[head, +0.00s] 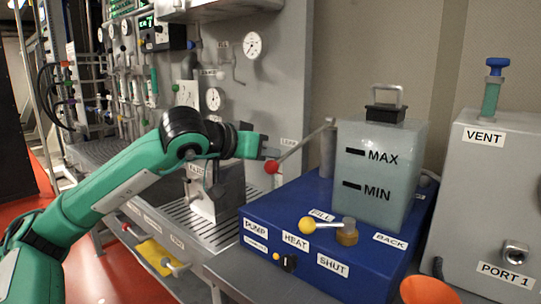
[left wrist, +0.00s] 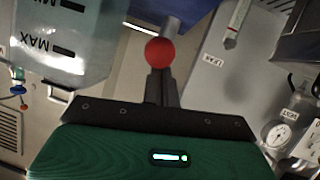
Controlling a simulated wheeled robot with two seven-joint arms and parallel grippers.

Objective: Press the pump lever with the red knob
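The pump lever (head: 305,143) is a grey rod ending in a red knob (head: 271,167). It slopes down to the left from a grey post on the blue pump base (head: 262,225), which is labelled PUMP. My left gripper (head: 271,153) is just above and beside the red knob in the head view. In the left wrist view the red knob (left wrist: 159,52) appears just beyond the fingertips of my left gripper (left wrist: 161,80). The two fingers are close together with nothing visible between them. I cannot tell whether they touch the knob. My right gripper is not in view.
A tank (head: 377,170) marked MAX and MIN stands on the blue base. A yellow-knobbed valve handle (head: 308,224) is in front of it. A grey VENT box (head: 490,200) is at the right. A gauge panel (head: 245,75) rises behind my left gripper.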

